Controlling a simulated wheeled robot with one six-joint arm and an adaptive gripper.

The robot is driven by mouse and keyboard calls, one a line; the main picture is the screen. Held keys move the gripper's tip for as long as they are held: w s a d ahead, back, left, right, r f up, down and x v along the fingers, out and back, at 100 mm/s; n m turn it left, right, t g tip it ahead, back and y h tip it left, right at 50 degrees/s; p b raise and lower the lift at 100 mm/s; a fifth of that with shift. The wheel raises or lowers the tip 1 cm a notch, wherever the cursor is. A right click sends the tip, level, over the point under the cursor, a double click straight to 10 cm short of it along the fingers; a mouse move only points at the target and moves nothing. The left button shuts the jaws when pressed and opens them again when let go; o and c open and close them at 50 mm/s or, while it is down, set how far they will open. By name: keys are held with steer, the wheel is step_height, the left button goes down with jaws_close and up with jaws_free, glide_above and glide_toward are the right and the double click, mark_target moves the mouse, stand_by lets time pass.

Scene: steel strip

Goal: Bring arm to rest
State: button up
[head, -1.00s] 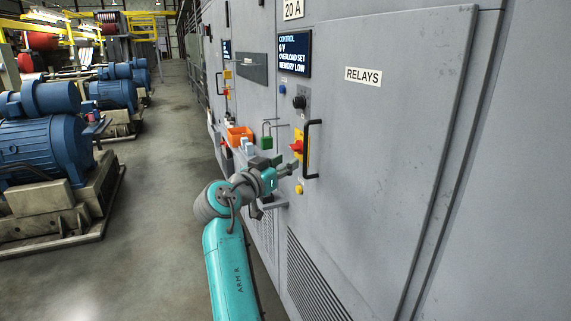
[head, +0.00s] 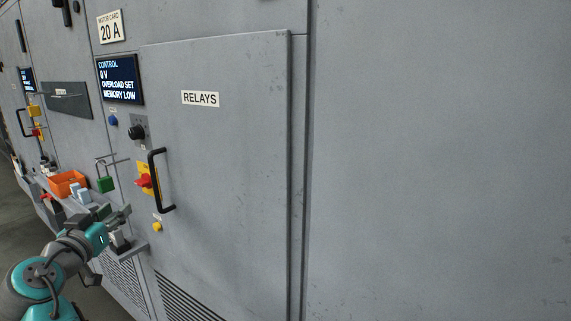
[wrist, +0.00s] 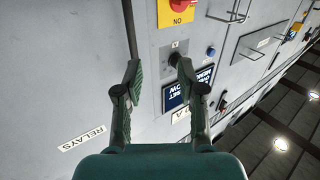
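My gripper (head: 124,214) is at the lower left of the head view, in front of the shelf on the grey cabinet front. In the wrist view my gripper (wrist: 161,78) shows two dark green fingers spread apart, with nothing between them. Beyond them are the cabinet face, a black knob (wrist: 175,59) and the display (wrist: 177,97), seen turned over. My teal and grey arm is bent and runs off the lower left corner of the head view. Its lower part is out of view.
The relay door (head: 235,150) has a black handle (head: 157,180) and a red switch (head: 143,182) beside it. A green padlock (head: 105,184) hangs to the left. An orange bin (head: 68,183) sits on the shelf. The cabinet face to the right is bare.

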steer(key=d+f+n+g+y, duration=0.1)
steer(key=d+f+n, duration=0.1)
steer(key=d+f, duration=0.75)
steer(key=d+f+n+g+y, duration=0.1)
steer(key=d+f, duration=0.4)
steer(key=f, duration=1)
steer(key=s+d+f+n+g, duration=0.1)
steer(key=s+d+f, duration=0.5)
steer(key=d+f, duration=0.35)
steer(key=s+d+f, duration=0.7)
steer(key=d+f, duration=0.2)
steer(key=d, duration=0.2)
steer(key=s+d+f, duration=0.1)
steer(key=s+d, duration=0.6)
steer(key=s, duration=0.3)
steer(key=s+d+f, duration=0.2)
steer(key=s+d, duration=0.5)
steer(key=s, duration=0.4)
steer(key=s+d+r+m+h, duration=0.1)
steer(key=s+d+r+m, duration=0.1)
steer(key=s+d+r, duration=0.2)
steer(key=s+d+r+m+h, duration=0.1)
steer(key=s+d+r+m, duration=0.1)
steer(key=s+r, duration=0.8)
steer(key=s+d, duration=0.1)
steer(key=s, duration=0.4)
steer(key=shift+s+d, duration=0.35)
steer(key=shift+d, duration=0.05)
steer(key=shift+r, duration=0.1)
